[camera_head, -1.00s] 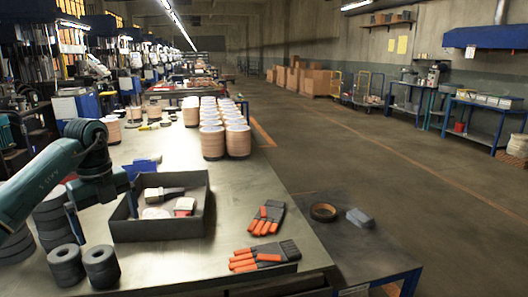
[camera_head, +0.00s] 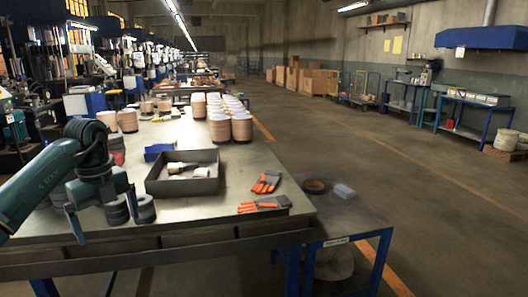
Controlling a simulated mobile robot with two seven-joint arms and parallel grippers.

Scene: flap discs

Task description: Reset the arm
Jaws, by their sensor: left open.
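My left arm, teal, comes in from the left, and its left gripper (camera_head: 104,222) points down, open, its fingers apart, at the front left of the metal workbench (camera_head: 215,220). Grey ring-shaped discs (camera_head: 145,209) stand on the bench behind and beside the fingers. The gripper overlaps them in the picture; I see nothing held, and cannot tell whether it touches them. The arm hides part of the grey stacks. My right gripper is not in view.
A dark open tray (camera_head: 182,186) with small tools lies mid-bench. Orange-and-grey gloves (camera_head: 266,182) lie right of it. Stacks of tan discs (camera_head: 219,127) stand farther back. Open floor lies to the right.

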